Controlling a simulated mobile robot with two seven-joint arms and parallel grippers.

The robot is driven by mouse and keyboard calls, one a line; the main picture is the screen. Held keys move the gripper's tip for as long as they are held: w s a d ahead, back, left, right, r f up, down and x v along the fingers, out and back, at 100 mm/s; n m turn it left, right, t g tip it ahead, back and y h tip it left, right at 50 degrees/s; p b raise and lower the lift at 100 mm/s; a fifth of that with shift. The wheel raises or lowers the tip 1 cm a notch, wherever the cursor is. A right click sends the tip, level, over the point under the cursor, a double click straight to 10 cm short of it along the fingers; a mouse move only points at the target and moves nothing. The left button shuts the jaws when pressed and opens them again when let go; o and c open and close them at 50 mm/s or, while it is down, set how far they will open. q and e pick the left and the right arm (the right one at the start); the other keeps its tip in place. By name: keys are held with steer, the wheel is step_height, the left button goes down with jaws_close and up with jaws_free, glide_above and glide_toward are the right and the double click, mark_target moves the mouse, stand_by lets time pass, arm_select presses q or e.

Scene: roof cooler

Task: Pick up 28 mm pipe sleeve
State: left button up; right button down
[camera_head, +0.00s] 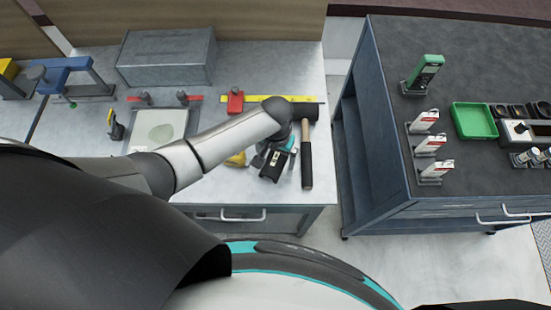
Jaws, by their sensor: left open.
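My left gripper (268,166) is over the light workbench, beside a mallet with a dark head and wooden handle (306,150). Its jaws are open, with nothing seen held between them. Several small dark, ring-like pieces (500,111) stand in a row at the right, on the dark-topped cabinet. They may be pipe sleeves, but they are too small for me to tell which is the 28 mm one. My left gripper is well to the left of them. My right gripper is not in view.
The dark-topped cabinet (400,45) also holds a green tray (474,121), a green handheld device (424,72) and several white-and-red items on stands (430,144). A gap separates the bench and cabinet.

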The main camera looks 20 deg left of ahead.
arm_select(q)
steer(key=shift+c, duration=0.2)
steer(key=shift+r, duration=0.1)
steer(key=c, duration=1.5)
